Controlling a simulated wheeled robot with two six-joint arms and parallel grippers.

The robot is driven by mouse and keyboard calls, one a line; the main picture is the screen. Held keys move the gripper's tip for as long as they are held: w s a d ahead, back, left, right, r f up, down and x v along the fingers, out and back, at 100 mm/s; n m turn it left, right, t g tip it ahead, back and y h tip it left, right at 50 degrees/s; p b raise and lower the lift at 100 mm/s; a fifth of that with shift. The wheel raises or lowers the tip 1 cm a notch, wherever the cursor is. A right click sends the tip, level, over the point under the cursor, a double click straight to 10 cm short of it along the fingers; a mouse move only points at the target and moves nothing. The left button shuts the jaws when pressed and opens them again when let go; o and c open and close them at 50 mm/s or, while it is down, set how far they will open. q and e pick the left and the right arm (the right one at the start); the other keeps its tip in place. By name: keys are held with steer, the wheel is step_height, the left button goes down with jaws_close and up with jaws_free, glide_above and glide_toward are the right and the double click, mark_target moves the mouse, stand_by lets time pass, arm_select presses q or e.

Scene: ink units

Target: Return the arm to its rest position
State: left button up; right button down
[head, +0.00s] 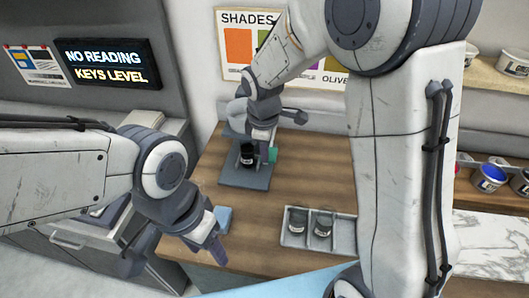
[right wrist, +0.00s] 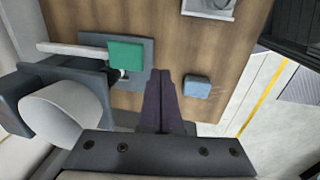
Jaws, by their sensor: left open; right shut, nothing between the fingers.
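My right arm reaches in from the right of the head view and folds over the table. Its gripper (head: 264,157) is over the grey stand; in the right wrist view its dark fingers (right wrist: 164,80) are together, with nothing between them. My left gripper (head: 217,257) is open and empty near the table's front left edge, just in front of a small blue block (head: 224,219). The blue block also shows in the right wrist view (right wrist: 197,87), right of the right fingers.
The grey stand (head: 236,180) holds a dark jar (head: 247,155) and has a green part (head: 272,155) close to my right gripper. A grey tray (head: 343,240) holds two jars. Wall signs are behind; paint pots (head: 489,177) stand at right. Bare wood lies between stand and tray.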

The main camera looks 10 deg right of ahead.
stand_by(0.4)
steer(key=s+a+m+b, duration=0.2)
steer(key=s+m, duration=0.1)
steer(key=s, duration=0.9)
steer(key=s+a+m+g+y+b, duration=0.1)
steer(key=s+a+m+b, duration=0.1)
steer(key=s, duration=1)
steer(key=shift+s+a+m+g+y, duration=0.3)
steer(key=shift+s+a+m, duration=0.1)
steer(key=shift+a+m, duration=0.4)
